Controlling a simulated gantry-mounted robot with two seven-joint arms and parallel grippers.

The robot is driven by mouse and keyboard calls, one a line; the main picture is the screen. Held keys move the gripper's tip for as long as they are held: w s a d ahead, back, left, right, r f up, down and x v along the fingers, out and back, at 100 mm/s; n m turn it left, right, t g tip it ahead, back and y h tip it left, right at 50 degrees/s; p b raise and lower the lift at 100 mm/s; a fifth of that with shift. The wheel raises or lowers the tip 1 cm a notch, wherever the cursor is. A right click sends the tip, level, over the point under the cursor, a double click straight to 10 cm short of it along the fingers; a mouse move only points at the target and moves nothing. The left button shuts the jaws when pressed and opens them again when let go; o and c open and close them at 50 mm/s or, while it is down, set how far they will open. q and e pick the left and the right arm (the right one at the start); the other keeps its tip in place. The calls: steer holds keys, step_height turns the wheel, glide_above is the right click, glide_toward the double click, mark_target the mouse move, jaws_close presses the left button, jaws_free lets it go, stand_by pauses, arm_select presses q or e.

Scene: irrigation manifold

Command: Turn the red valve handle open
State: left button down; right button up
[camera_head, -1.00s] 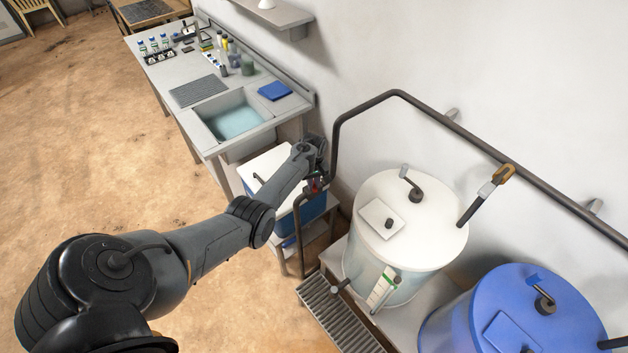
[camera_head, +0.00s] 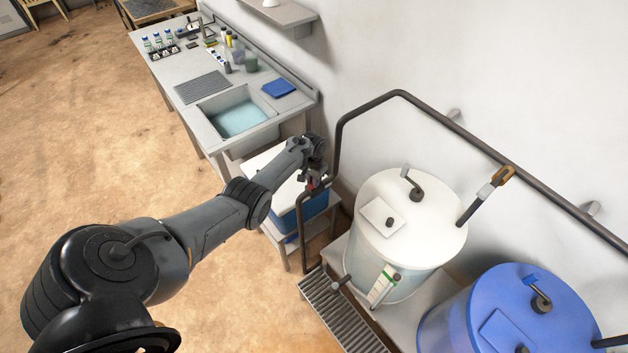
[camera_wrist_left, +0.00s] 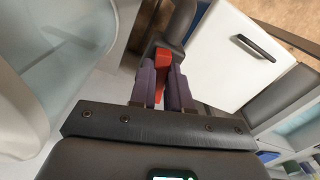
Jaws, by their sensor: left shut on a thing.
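The red valve handle (camera_wrist_left: 162,62) shows in the left wrist view, between the purple-grey fingers of my left gripper (camera_wrist_left: 162,85). The fingers are shut on it from both sides. The handle joins a dark pipe at the top of that view. In the head view, my left gripper (camera_head: 314,178) is at the low end of the dark pipe (camera_head: 338,135), left of the white tank, and only a small bit of red shows there. Much of the handle is hidden by the fingers and wrist. My right gripper is not in view.
A white tank (camera_head: 437,215) stands right of the valve, with a blue tank (camera_head: 480,335) beyond it. A white-lidded blue box (camera_head: 285,220) is beside my left wrist. A sink table (camera_head: 185,68) stands behind. A grated tray (camera_head: 335,315) lies below the white tank.

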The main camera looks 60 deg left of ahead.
arm_select(q)
steer(key=shift+a+m, duration=0.2)
steer(key=shift+m, duration=1.4)
steer(key=c, duration=1.1)
jaws_free()
steer(key=shift+r, duration=0.5)
steer(key=shift+r+p, duration=1.6)
steer(key=shift+r, duration=3.25)
